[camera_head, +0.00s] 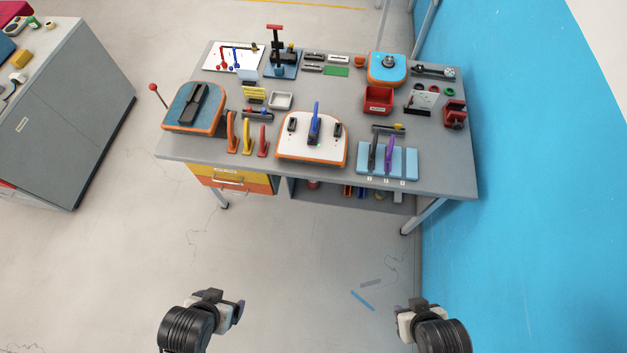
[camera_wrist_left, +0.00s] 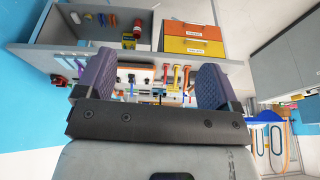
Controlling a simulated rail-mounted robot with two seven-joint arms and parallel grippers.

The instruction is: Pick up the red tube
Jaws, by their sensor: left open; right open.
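A red elongated piece (camera_head: 263,141) stands near the table's front edge, beside a yellow piece (camera_head: 247,134) and an orange piece (camera_head: 231,131). The red piece also shows upside down in the left wrist view (camera_wrist_left: 187,76). I cannot tell for sure that it is the red tube; a small red item (camera_head: 313,184) also lies under the table. My left gripper (camera_head: 223,303) is open and empty, well short of the table; its spread fingers (camera_wrist_left: 155,85) show in the left wrist view. My right gripper (camera_head: 413,304) is open and empty, also short of the table.
The grey table (camera_head: 345,72) is crowded with boards, a red bin (camera_head: 378,101) and tools. Yellow and orange drawers (camera_head: 231,178) hang under its front left. A blue wall (camera_head: 520,150) bounds the right. The floor before the table is mostly clear, with a blue strip (camera_head: 362,300).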

